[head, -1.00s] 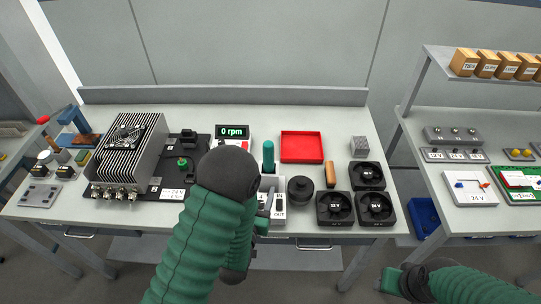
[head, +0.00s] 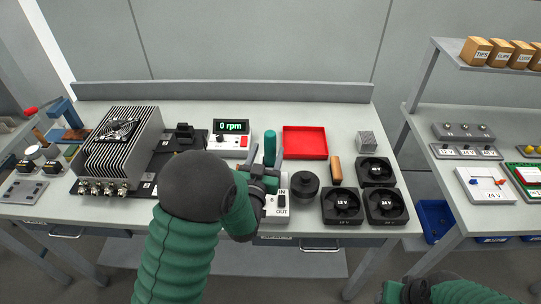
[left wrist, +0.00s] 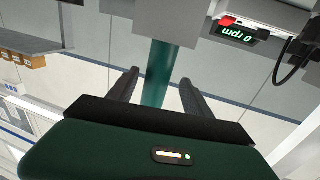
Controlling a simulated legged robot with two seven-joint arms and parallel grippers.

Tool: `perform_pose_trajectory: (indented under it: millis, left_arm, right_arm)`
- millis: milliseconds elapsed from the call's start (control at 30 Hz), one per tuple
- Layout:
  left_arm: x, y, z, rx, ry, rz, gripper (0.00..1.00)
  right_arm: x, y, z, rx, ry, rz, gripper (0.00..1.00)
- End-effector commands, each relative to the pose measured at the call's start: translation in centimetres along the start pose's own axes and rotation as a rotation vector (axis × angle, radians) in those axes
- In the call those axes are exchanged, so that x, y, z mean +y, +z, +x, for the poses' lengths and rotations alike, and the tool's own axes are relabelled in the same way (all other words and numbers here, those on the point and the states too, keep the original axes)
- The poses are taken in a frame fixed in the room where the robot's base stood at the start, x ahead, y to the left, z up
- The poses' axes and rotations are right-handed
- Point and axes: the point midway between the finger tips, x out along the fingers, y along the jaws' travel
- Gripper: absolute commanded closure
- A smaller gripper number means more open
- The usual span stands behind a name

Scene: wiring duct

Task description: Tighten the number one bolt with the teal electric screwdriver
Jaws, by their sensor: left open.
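The teal electric screwdriver (head: 270,144) stands upright in a grey holder with IN and OUT labels (head: 280,211). My left gripper (head: 266,158) is open, with one finger on each side of the screwdriver's handle. In the left wrist view the teal handle (left wrist: 158,70) shows between the two spread fingers (left wrist: 158,92), with a gap on both sides. My right gripper (head: 398,292) is only partly in view at the bottom edge, and its fingers cannot be made out. I cannot pick out the number one bolt; my left arm hides part of the black plate (head: 145,187).
A finned heatsink unit (head: 118,140) stands on the left. Behind the holder is a 0 rpm display (head: 231,127). A red tray (head: 305,142), black round knob (head: 304,185), orange-handled piece (head: 335,170) and several black fans (head: 342,205) lie to the right.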

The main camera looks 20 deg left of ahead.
Motion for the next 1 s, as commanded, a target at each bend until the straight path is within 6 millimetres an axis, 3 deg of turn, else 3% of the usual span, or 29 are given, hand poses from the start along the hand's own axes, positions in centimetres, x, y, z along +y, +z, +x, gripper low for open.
perform_pose_trajectory:
  millis: [200, 300, 567, 1000]
  left_arm:
    - [0.4, -1.7, 3.2, 0.002, 0.000, -0.001, 0.42]
    - [0.4, -1.3, 4.8, 0.000, 0.000, 0.000, 0.42]
    - [0.4, -1.2, 5.3, 0.000, 0.000, 0.000, 0.42]
    - [0.4, -1.2, 5.3, -0.001, 0.000, 0.000, 0.99]
  right_arm:
    - [0.0, -0.3, -1.3, -0.001, 0.000, 0.000, 0.52]
    - [0.0, -0.3, -1.3, -0.001, 0.000, 0.000, 0.52]
    - [0.0, -0.2, -1.2, -0.001, 0.000, 0.000, 0.52]
    - [0.0, -0.2, -1.2, -0.001, 0.000, 0.000, 0.52]
